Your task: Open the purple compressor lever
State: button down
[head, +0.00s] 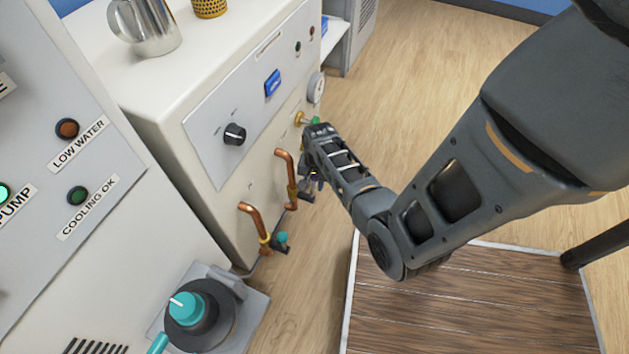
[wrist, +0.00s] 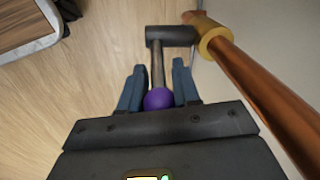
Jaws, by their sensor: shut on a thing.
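The purple lever knob (wrist: 158,99) shows in the wrist view between the two blue-grey fingers of my gripper (wrist: 158,66). Its dark shaft (wrist: 157,62) runs from the knob up to a dark valve body (wrist: 172,35) on the brass-collared copper pipe. My gripper is shut on the lever at its knob end. In the head view my gripper (head: 312,183) is beside the upper copper pipe (head: 290,178) on the cream cabinet front. The purple knob is hidden there by my gripper and arm.
A lower copper pipe (head: 251,222) ends in a teal-handled valve (head: 281,239). A brass valve with a green handle (head: 315,120) and a gauge (head: 316,87) sit farther along the cabinet (head: 222,212).

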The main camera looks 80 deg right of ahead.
jog(key=shift+w+a+r+h+p, duration=0.1)
jog(key=shift+a+r+h+p, duration=0.2)
jog(key=shift+a+h+p, duration=0.35)
jog(key=shift+g+h, duration=0.3)
jog(key=shift+h, duration=0.35)
jog(key=c, duration=1.1)
grip_release()
jog(key=p+v, duration=0.3)
jog(key=v, duration=0.4)
jog(key=shift+a+r+p, duration=0.15)
jog(key=shift+r+p, duration=0.15)
jog(key=shift+p, duration=0.1)
jog(key=shift+a, duration=0.1)
